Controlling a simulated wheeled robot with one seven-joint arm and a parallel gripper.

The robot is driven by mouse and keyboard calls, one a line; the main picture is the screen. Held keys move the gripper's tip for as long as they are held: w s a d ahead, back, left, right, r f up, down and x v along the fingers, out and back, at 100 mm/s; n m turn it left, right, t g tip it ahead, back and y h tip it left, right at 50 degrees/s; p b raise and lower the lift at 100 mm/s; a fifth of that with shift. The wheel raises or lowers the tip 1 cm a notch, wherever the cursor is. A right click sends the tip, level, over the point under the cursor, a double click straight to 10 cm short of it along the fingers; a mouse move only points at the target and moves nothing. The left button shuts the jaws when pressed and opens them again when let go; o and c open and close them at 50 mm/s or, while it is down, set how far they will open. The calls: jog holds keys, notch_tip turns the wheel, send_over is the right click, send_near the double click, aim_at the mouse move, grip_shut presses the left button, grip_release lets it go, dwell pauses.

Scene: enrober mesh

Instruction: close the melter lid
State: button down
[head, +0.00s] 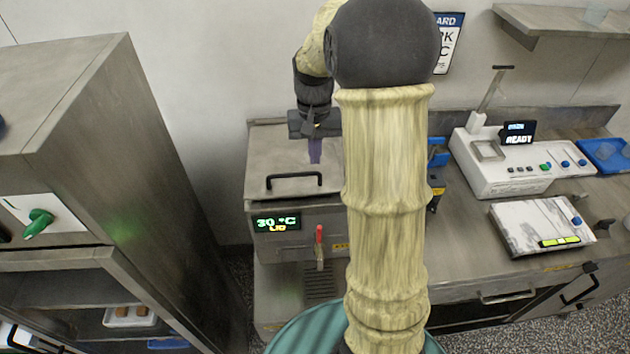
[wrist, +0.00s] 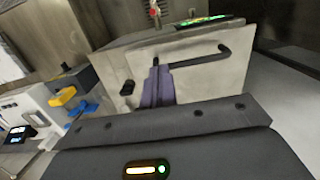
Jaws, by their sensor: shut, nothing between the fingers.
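A black bar handle (head: 294,176) is near the lid's front edge and also shows in the wrist view (wrist: 205,57). My gripper (head: 315,158) points down over the lid, behind the handle. Its purple fingers (wrist: 158,85) are together and empty. Whether they touch the lid is unclear. My arm hides the lid's right side.
A red-handled tap (head: 319,240) is on the melter's front. Right of my arm, the counter holds a white machine (head: 505,165) reading READY and a marble slab (head: 540,225). A tall metal cabinet (head: 100,150) stands left. A wall shelf (head: 570,22) is upper right.

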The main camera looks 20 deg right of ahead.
aim_at(316, 193)
jog(key=f, duration=0.2)
jog(key=f+p, duration=0.1)
jog(key=f, duration=0.2)
jog(key=s+f+p, duration=0.1)
jog(key=f, duration=0.2)
jog(key=shift+a+f, duration=0.1)
jog(key=shift+f, duration=0.05)
jog(key=shift+w+f, duration=0.1)
jog(key=shift+f, duration=0.45)
jog(key=shift+a, duration=0.1)
jog(key=shift+s, duration=0.2)
